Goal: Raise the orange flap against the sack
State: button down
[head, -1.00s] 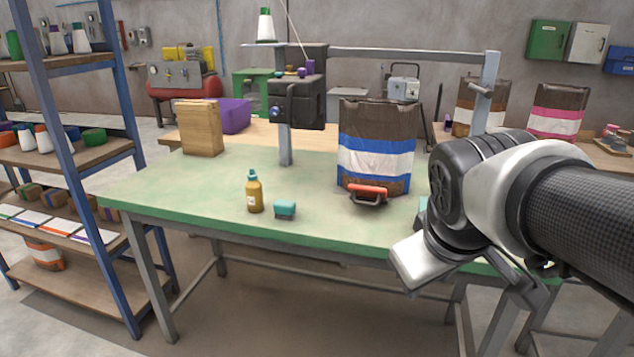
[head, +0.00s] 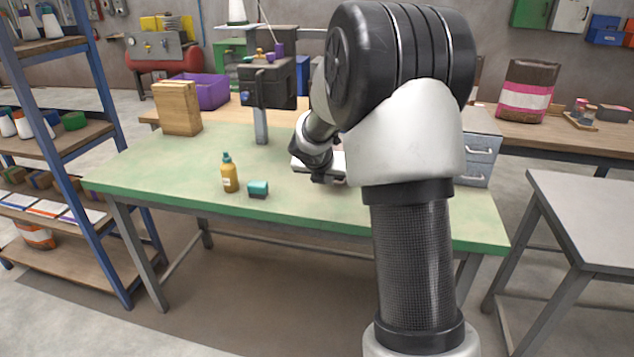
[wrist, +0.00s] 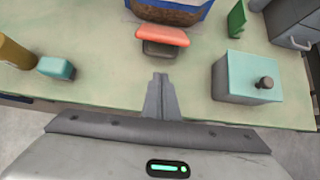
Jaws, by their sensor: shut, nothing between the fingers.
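The orange flap (wrist: 162,35) lies low at the foot of the sack, over a dark base, in the wrist view. The sack (wrist: 170,12) stands just behind it; only its brown bottom and blue edge show there. My gripper (wrist: 160,78) is shut and empty, its fingers pointing at the flap from the near side with a small gap of green bench between. In the head view my arm hides the sack and the flap, and my fingertips cannot be made out.
A teal-topped grey box with a black knob (wrist: 248,78) stands right of my fingers. A small teal block (head: 258,188) and a yellow bottle (head: 228,173) stand to the left on the green bench (head: 300,205). A drawer unit (head: 478,158) is at the right.

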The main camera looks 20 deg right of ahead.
jog(key=shift+f, duration=0.1)
jog(key=b+x, duration=0.2)
jog(key=x, duration=0.8)
jog(key=shift+b, duration=0.3)
